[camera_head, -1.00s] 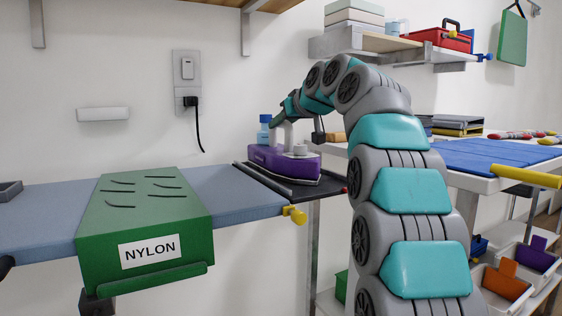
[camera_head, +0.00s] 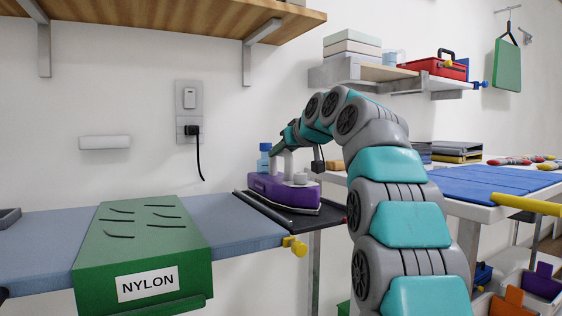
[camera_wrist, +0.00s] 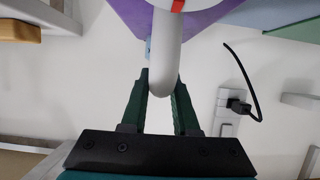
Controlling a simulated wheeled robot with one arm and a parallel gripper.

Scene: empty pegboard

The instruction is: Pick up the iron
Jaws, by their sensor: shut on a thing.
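The iron (camera_head: 283,193) has a purple body and a pale grey handle. It sits upright on, or very close above, a black tray (camera_head: 308,223) at the right end of the ironing board; I cannot tell if there is a small gap. My gripper (camera_head: 276,152) reaches the handle from above and behind. In the wrist view, the green fingers of my gripper (camera_wrist: 163,82) are on both sides of the handle of the iron (camera_wrist: 166,58) and shut on it. The iron's far side is hidden.
The blue-grey ironing board (camera_head: 230,215) carries a green NYLON cover (camera_head: 140,245). A yellow knob (camera_head: 297,246) sticks out at its edge. A wooden shelf (camera_head: 180,20) hangs above. A plug with a black cord (camera_head: 197,140) is on the wall. A worktable with a blue mat (camera_head: 490,180) stands right.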

